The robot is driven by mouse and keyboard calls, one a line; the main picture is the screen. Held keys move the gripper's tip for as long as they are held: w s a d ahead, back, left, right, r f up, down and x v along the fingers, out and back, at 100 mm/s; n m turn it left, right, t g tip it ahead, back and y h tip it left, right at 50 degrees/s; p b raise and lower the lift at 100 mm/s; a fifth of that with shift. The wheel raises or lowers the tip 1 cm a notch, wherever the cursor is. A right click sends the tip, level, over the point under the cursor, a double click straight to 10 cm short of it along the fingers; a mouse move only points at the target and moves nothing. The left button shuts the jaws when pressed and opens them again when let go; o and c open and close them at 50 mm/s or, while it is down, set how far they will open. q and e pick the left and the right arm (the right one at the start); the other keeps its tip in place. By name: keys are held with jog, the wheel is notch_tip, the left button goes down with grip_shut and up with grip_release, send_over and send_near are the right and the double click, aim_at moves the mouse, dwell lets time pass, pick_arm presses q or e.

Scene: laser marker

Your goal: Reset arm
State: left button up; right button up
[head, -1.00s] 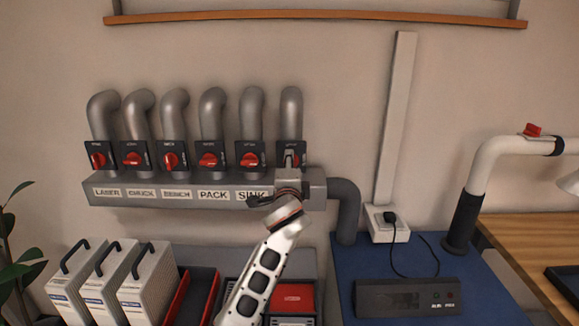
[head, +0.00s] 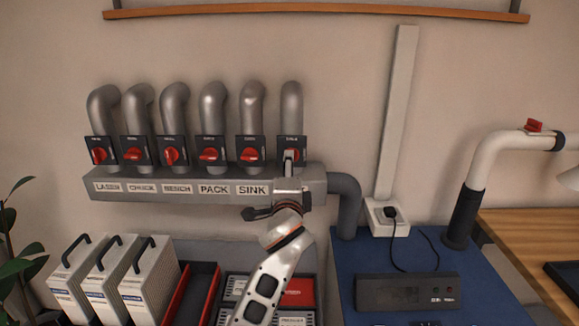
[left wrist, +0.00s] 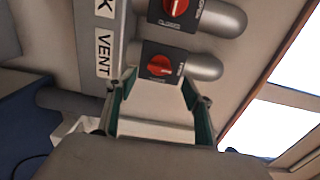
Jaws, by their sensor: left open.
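My left arm (head: 270,275) rises from the bottom of the head view. Its gripper (head: 289,158) is in front of the rightmost valve of the wall manifold, partly covering that valve's red knob (head: 295,154). In the left wrist view the open gripper (left wrist: 160,98) shows two green-lined fingers spread apart with nothing held between them. The red knob of the valve beside the VENT label (left wrist: 104,53) sits just beyond the fingertips. I cannot tell whether they touch it. My right gripper is not in view.
The grey manifold (head: 140,190) carries several red-knobbed valves and labels. Below stand grey filter boxes (head: 150,285) and a red-edged tray (head: 195,295). A blue mat (head: 345,265) with a black control box (head: 405,292) lies right. A white extraction arm (head: 490,165) stands further right.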

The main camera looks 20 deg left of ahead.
pick_arm(q)
jog(key=shift+s+d, duration=0.1)
jog(key=shift+s, duration=0.2)
jog(key=s+a+f+n+g, duration=0.1)
jog(key=s+a+f+g, duration=0.1)
jog(key=s+a+f, duration=0.3)
jog(key=s+a+f+n+g, duration=0.1)
jog(key=s+f+n, duration=0.15)
jog(key=f, duration=0.55)
jog(key=s+a+f+n+g, duration=0.1)
jog(key=s+a+f+g, duration=0.3)
jog(key=s, duration=0.6)
jog(key=s+a+f+n+g, duration=0.1)
jog(key=s+a+f+n, duration=0.1)
jog(key=s+f, duration=0.55)
jog(key=s+a+f+n+g, duration=0.1)
jog(key=s+a+f+g, duration=0.2)
jog(key=s, duration=0.9)
jog(key=d+f+n+t+h, duration=0.3)
jog(key=d+f+h, duration=0.4)
jog(key=d+f, duration=0.7)
notch_tip(320, 180, down, 3)
jog(key=shift+w+f+t, duration=0.2)
jog(key=shift+w+t, duration=0.05)
jog(key=shift+t, duration=0.25)
